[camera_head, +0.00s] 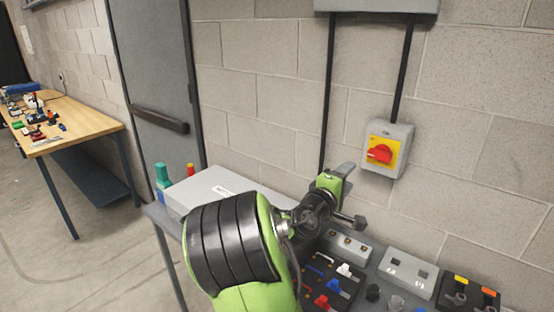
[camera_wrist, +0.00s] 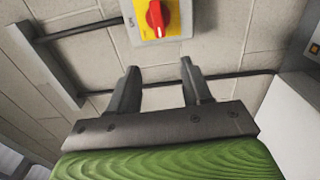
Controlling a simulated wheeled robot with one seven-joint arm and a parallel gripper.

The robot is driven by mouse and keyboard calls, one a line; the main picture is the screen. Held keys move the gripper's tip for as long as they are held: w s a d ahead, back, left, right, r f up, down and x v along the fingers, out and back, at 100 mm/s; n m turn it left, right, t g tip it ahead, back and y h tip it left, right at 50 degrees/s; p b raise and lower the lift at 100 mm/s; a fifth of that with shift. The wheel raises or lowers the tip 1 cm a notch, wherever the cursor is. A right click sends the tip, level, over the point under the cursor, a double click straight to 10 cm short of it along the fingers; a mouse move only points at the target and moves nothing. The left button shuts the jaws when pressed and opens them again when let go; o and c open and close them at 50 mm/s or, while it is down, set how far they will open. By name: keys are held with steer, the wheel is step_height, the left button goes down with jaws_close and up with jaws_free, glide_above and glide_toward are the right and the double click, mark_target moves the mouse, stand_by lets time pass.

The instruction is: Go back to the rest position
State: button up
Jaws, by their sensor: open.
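My gripper (camera_wrist: 158,90) is open and empty in the wrist view, its two dark fingers apart with bare wall between and beyond them. In the head view my gripper (camera_head: 352,192) is above the bench, in front of the block wall and below a grey switch box (camera_head: 398,135) with a red knob on a yellow plate. The red knob (camera_wrist: 157,19) shows at the top of the wrist view, beyond the fingertips and apart from them. My arm hides part of the bench.
The bench (camera_head: 155,213) carries a light grey box (camera_head: 215,189), a panel with coloured levers (camera_head: 327,284), a grey socket block (camera_head: 408,272) and a dark panel (camera_head: 467,297). A grey door (camera_head: 155,75) and a wooden table (camera_head: 75,122) are at left, with open floor (camera_head: 40,230) before them.

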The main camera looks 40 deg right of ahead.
steer(key=a+f+m+t+y, duration=0.1)
steer(key=a+f+m+y, duration=0.1)
steer(key=a+f+y, duration=0.3)
steer(key=w+a+m+t+y, duration=0.1)
steer(key=a+y, duration=0.1)
steer(key=a, duration=0.4)
steer(key=a+f+m+t+y, duration=0.1)
steer(key=a+f+m+y, duration=0.1)
steer(key=a+f+y, duration=0.3)
steer(key=s+a+r+n+y, duration=0.1)
steer(key=s+a+y, duration=0.2)
steer(key=a, duration=0.8)
steer(key=s+a+r+n+y, duration=0.1)
steer(key=s+a+n+y, duration=0.1)
steer(key=s+a, duration=0.6)
steer(key=a, duration=0.4)
steer(key=shift+a+r+y, duration=0.15)
steer(key=shift+a+y, duration=0.1)
steer(key=shift+y, duration=0.15)
